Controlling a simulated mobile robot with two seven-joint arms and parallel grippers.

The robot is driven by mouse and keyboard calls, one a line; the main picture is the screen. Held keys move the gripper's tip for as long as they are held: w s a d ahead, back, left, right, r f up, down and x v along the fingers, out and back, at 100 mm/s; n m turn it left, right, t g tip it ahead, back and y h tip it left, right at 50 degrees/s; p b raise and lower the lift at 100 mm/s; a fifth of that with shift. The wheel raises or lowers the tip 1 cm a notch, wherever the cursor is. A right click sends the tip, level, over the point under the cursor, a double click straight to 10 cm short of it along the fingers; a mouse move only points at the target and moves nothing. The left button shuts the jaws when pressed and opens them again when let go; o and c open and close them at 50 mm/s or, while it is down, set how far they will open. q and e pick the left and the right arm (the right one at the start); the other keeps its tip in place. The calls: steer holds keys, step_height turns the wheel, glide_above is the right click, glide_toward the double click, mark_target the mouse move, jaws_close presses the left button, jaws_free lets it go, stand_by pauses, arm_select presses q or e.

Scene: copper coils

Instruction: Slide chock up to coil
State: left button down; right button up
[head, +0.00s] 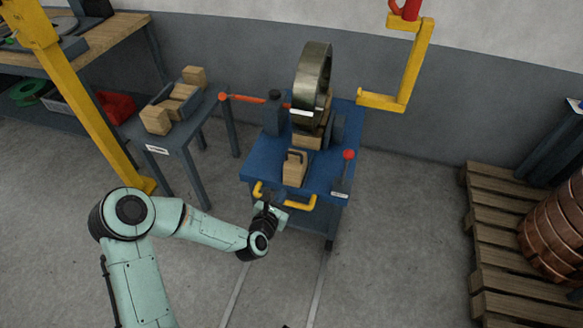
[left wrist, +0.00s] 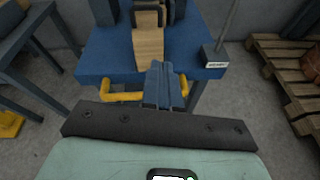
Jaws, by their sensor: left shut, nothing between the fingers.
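The coil (head: 313,82) is a dark metal ring standing upright on the blue cart (head: 262,165). The wooden chock (head: 294,174) with a dark handle sits on the cart top in front of the coil, with a small gap visible. More wood (head: 307,138) shows low under the coil. My left gripper (head: 274,211) is shut and empty, at the cart's front edge near the yellow handle, short of the chock. Its closed fingers show in the left wrist view (left wrist: 163,84). My right gripper is not seen.
A yellow handle (head: 299,205) runs along the cart's front. A red-knobbed lever (head: 348,156) stands at its right corner and a red arm (head: 243,98) at its left. A side bench (head: 190,135) holds more wooden blocks. A pallet (head: 495,235) with copper coils stands right.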

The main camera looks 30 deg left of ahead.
arm_select(q)
step_height(320, 180, up, 2)
steer(key=w+a+n+y, duration=0.1)
steer(key=a+n, duration=0.1)
steer(key=n, duration=0.1)
steer(key=t+b, duration=0.1)
steer(key=b, duration=0.4)
glide_toward(290, 159)
steer(key=w+r, duration=0.3)
steer(key=w, duration=0.3)
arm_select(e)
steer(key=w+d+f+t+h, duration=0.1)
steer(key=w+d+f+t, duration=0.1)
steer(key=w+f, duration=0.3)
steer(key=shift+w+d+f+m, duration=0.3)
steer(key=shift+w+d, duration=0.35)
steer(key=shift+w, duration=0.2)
